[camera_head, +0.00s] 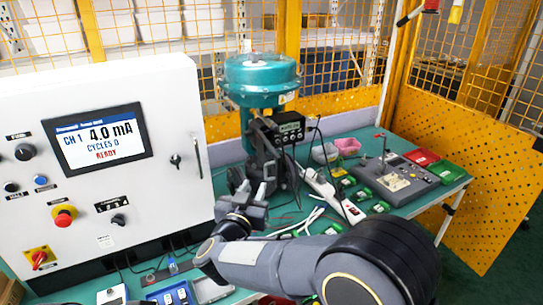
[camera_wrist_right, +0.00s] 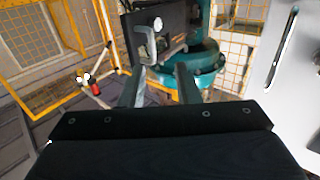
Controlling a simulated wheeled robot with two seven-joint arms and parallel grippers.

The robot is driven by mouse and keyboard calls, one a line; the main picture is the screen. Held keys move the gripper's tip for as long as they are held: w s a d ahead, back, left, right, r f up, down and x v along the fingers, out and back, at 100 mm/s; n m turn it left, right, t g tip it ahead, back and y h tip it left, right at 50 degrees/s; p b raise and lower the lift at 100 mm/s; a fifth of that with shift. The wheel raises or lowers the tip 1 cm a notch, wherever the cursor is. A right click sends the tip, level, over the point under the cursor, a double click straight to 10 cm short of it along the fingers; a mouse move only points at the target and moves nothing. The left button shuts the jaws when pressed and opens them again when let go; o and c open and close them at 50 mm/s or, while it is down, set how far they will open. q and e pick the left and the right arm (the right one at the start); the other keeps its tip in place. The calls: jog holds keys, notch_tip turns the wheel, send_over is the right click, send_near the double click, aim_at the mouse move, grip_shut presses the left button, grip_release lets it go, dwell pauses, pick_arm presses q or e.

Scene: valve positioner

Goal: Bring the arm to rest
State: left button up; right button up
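My right arm (camera_head: 265,262) reaches in from the lower right of the head view, over the green table. Its gripper (camera_head: 248,190) is held up in front of the valve's base. In the right wrist view the two fingers of this gripper (camera_wrist_right: 160,70) stand apart with an empty gap between them. The teal valve actuator (camera_head: 260,78) stands behind the gripper, with the black positioner (camera_head: 290,130) on its right side. The positioner also shows in the right wrist view (camera_wrist_right: 165,35), beyond the fingertips. My left gripper is not in view.
A white control cabinet (camera_head: 170,95) stands close on the left; its screen (camera_head: 97,138) reads 4.0 mA, READY. A white power strip (camera_head: 333,195), a grey test device (camera_head: 400,180), cables and small green parts lie on the table's right side. Yellow mesh fencing (camera_head: 470,150) encloses the back and right.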

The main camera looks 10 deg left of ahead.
jog(key=w+d+r+g+y, duration=0.1)
jog(key=d+r+y, duration=0.2)
jog(key=d, duration=0.4)
jog(key=d+r+g+y, duration=0.2)
jog(key=d+r+y, duration=0.15)
jog(key=d, duration=0.35)
jog(key=s+d+g+y, duration=0.1)
jog(key=s+d+g, duration=0.1)
jog(key=s+d, duration=0.45)
jog(key=s+d+f+g+h, duration=0.1)
jog(key=s+d+f+g, duration=0.2)
jog(key=s, duration=1)
jog(key=s+d+f+g+h, duration=0.1)
jog(key=s+d+f+g, duration=0.3)
jog(key=s+d+f, duration=0.6)
jog(key=s, duration=0.3)
jog(key=shift+m, duration=0.4)
